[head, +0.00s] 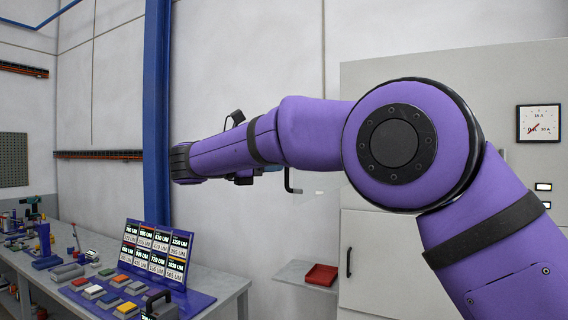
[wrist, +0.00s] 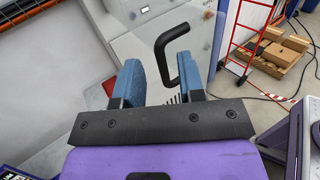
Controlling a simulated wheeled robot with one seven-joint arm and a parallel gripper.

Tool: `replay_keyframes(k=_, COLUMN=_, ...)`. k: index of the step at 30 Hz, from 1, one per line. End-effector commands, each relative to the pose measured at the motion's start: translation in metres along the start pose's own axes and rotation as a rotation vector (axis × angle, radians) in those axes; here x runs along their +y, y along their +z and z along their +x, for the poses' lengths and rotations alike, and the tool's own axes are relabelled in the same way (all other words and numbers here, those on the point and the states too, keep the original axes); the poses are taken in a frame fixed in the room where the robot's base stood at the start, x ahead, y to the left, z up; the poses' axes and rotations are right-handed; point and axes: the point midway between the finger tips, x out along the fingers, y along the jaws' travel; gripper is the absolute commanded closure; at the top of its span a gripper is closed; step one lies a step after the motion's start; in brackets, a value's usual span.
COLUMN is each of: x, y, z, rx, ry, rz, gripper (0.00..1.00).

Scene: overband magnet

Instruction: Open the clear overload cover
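A black bent handle (head: 290,182) shows in the head view just beyond my forearm. A faint see-through pane (head: 318,192), which looks like the clear cover, is beside it in front of the grey cabinet. In the wrist view the handle (wrist: 163,50) is large and dark, and its lower part reaches between my fingers, nearer the right one.
The grey cabinet (head: 388,232) carries an ammeter dial (head: 539,123). A red tray (head: 321,275) sits on a small shelf low beside it. A workbench (head: 228,287) with tools and a label board stands at left. In the wrist view a red hand truck (wrist: 250,40) stands near cardboard boxes (wrist: 283,52).

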Motion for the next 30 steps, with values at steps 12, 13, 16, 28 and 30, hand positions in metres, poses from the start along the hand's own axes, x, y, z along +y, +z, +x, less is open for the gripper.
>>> replay_keyframes(k=12, x=0.0, y=0.0, z=-0.059, rx=0.0, ry=0.001, rz=0.0, gripper=0.64)
replay_keyframes(k=13, x=0.0, y=0.0, z=-0.06, rx=0.001, ry=0.0, rz=0.0, gripper=0.64)
replay_keyframes(k=16, x=0.0, y=0.0, z=-0.062, rx=0.0, ry=0.0, rz=0.0, gripper=0.64)
replay_keyframes(k=28, x=0.0, y=0.0, z=-0.062, rx=0.0, ry=0.0, rz=0.0, gripper=0.64)
replay_keyframes(k=30, x=0.0, y=0.0, z=-0.062, rx=0.0, ry=0.0, rz=0.0, gripper=0.64)
